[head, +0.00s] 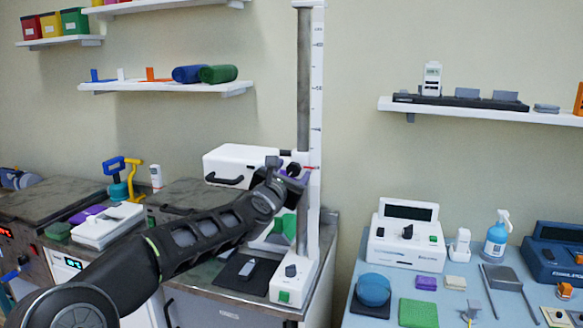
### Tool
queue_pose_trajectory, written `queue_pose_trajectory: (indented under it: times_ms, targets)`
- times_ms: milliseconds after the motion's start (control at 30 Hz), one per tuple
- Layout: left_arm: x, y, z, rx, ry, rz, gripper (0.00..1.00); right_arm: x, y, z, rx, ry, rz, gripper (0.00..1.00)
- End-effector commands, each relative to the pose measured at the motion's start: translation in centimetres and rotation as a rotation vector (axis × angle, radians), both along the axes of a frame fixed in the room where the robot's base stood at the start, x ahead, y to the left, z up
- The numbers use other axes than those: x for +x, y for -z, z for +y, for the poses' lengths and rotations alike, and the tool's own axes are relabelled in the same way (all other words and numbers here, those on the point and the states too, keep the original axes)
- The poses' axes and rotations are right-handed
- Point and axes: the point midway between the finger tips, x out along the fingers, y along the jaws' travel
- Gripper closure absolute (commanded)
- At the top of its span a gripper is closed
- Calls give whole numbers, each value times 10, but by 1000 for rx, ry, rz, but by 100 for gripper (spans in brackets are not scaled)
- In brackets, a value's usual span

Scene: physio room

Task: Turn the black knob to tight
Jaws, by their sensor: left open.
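A tall grey column with a white scale strip (316,90) stands on the counter, with a white carriage box (235,160) partway up it. My left arm reaches in from the lower left, and my left gripper (287,168) is at the carriage, right by the column. A small black knob (294,169) shows in part there, by the fingertips. The gripper and wrist hide most of it. I cannot tell whether the fingers touch it or where it points. The jaws are open. My right gripper is not in view.
The column's white base (294,279) has another black knob (291,270) and a green button. A white device (404,245) on the blue table at right also has a black knob (407,231). Wall shelves hang above; a spray bottle (496,238) and small items crowd the table.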

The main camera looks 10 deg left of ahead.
Motion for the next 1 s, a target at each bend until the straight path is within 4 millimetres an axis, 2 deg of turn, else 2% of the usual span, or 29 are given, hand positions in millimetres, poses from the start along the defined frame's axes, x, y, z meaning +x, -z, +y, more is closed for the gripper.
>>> queue_pose_trajectory:
  times_ms: [267,900,1000]
  targets:
    - [1,1,0,1,0,0,44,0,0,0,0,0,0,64]
    - [1,0,0,1,0,0,96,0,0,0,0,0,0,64]
    - [1,0,0,1,0,0,100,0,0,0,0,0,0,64]
